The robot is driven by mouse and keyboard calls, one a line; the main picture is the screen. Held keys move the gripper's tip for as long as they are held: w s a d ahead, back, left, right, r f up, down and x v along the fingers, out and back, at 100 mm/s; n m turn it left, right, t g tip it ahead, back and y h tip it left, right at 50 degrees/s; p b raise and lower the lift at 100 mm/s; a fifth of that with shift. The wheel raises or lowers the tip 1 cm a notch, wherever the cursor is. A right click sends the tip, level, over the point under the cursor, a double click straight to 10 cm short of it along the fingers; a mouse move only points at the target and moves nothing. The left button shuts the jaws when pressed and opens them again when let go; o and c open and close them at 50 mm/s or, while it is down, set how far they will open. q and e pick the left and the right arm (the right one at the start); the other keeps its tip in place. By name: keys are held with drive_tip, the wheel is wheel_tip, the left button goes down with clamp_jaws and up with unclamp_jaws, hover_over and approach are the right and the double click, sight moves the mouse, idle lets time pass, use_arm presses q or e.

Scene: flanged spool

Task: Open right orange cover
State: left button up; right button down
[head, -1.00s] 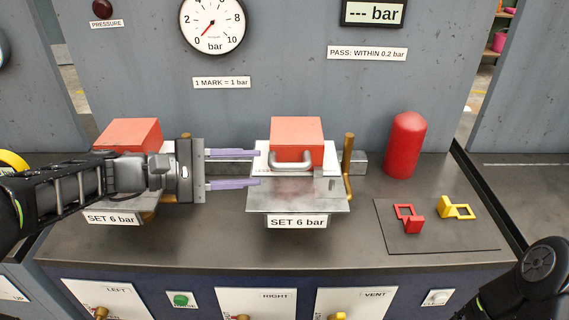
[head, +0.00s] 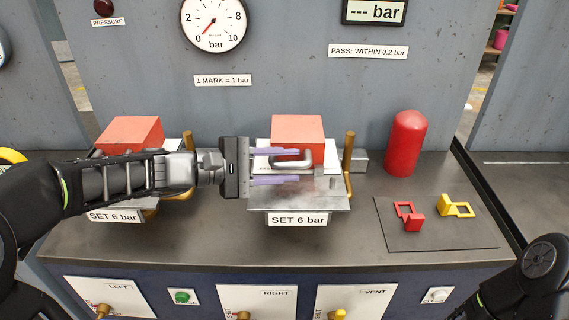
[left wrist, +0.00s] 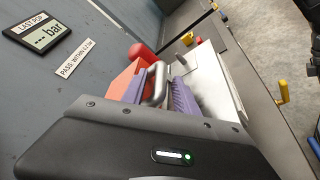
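The right orange cover (head: 297,131) sits closed on the right metal block, with a grey bar handle (head: 291,164) on its front. My left gripper (head: 298,166) comes in from the left with its two purple fingers open, one above and one below the handle. In the left wrist view the fingers (left wrist: 155,92) lie on either side of the handle (left wrist: 156,84), beside the orange cover (left wrist: 122,82). I cannot tell whether either finger touches it. My right arm shows at the lower right of the head view, but its gripper is out of view.
The left orange cover (head: 130,132) stands behind my left arm. A brass lever (head: 348,160) stands right of the right block.

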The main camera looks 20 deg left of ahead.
use_arm(q)
clamp_jaws()
drive_tip(key=shift+f, duration=0.1)
drive_tip(key=shift+s+f, duration=0.1)
drive_tip(key=shift+f, duration=0.05)
idle(0.9)
